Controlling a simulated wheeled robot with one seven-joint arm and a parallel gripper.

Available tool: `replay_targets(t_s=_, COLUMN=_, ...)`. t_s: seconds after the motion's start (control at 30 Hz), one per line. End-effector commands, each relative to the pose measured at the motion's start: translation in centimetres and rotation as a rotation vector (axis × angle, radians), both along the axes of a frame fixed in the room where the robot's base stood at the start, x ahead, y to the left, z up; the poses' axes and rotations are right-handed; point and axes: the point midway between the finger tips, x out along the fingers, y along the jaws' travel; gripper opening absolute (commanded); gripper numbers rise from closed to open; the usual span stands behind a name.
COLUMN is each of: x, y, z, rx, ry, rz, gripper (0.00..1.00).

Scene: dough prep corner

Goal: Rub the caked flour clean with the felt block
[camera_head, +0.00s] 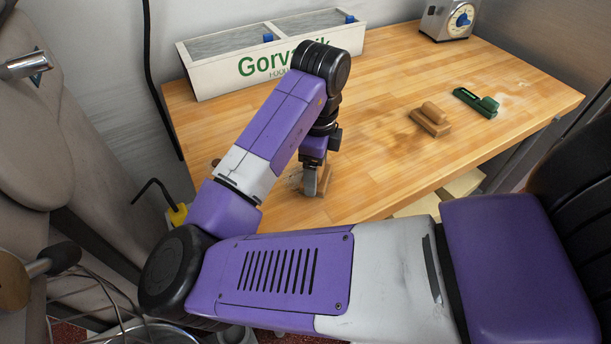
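My gripper (317,184) points down at the front left part of the wooden table, with its grey fingers low over the top. A tan-brown block, which looks like the felt block (326,182), is at the fingers, partly hidden by them; the gripper looks shut on it. The block is at or very near the table surface. A pale greyish patch, probably the caked flour (293,180), shows just left of the fingers and is partly hidden by my arm.
A tan block with a rounded handle (431,119) and a green handled tool (476,102) lie on the wooden table (385,165), right of my gripper. Faint white dusting lies beyond them. A lettered white box (215,79) and a dial scale (449,19) stand at the back.

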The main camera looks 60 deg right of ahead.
Motion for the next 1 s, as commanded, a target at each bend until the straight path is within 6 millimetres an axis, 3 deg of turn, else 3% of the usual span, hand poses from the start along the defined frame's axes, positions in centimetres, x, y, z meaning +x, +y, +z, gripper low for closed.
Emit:
replay_targets(t_s=0.43, x=-0.1, y=-0.1, z=-0.1, rx=0.0, ry=0.0, rz=-0.001, gripper=0.28)
replay_targets(t_s=1.0, x=-1.4, y=-2.1, z=0.0, rx=0.0, ry=0.0, rz=0.0, gripper=0.28)
